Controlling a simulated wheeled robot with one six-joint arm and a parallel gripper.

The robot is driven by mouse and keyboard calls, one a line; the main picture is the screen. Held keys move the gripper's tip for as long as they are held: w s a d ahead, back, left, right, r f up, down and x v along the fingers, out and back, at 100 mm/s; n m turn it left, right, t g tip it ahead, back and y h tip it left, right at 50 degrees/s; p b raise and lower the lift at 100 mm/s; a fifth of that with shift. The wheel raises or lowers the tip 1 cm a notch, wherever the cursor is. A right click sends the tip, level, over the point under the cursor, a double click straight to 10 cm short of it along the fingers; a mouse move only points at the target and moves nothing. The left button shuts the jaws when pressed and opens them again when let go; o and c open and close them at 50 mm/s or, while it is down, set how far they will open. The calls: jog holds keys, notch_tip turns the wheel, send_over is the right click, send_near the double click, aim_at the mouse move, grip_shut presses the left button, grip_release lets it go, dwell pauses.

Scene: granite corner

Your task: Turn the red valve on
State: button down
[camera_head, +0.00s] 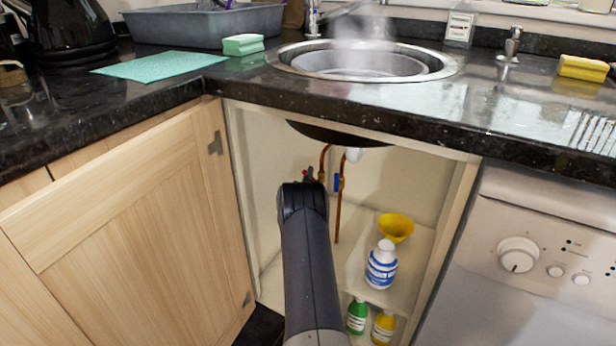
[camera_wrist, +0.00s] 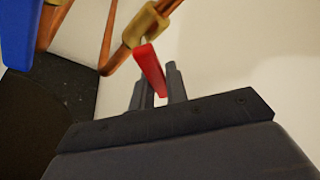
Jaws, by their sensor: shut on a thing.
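The red valve has a red lever handle (camera_wrist: 149,68) on a brass body (camera_wrist: 145,24) on a copper pipe. In the wrist view my gripper (camera_wrist: 156,78) has one dark finger on each side of the handle's end, and it is shut on the handle. The handle slants down to the right in that view. In the head view only a small bit of red (camera_head: 308,173) shows past my arm, inside the open cabinet under the sink. My arm hides the fingers there.
A blue valve handle (camera_head: 337,183) is close to the right, and it also shows in the wrist view (camera_wrist: 19,32). Copper pipes (camera_head: 339,215) run beside it. A white bottle (camera_head: 381,266) and yellow funnel (camera_head: 396,227) stand at the right. The cabinet door (camera_head: 140,235) stands at the left.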

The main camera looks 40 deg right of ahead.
jog(key=shift+f+b, duration=0.1)
jog(key=shift+b, duration=0.2)
jog(key=shift+m+b, duration=0.5)
jog(key=shift+m, duration=0.1)
jog(key=shift+s+d+r+m+g+h, duration=0.15)
jog(key=shift+r+m+h, duration=0.1)
jog(key=shift+m+h, duration=0.25)
jog(key=shift+s+a+r+m+g+h, duration=0.1)
jog(key=shift+r+m+g+h, duration=0.15)
jog(key=shift+m, duration=0.45)
jog(key=shift+s+d+r+m+h, duration=0.15)
jog(key=shift+m+h, duration=0.3)
jog(key=shift+m, duration=0.55)
jog(key=c, duration=1.4)
grip_release()
jog(key=shift+s, duration=0.1)
jog(key=p+v, duration=0.3)
jog(key=v, duration=0.8)
jog(key=shift+p, duration=0.4)
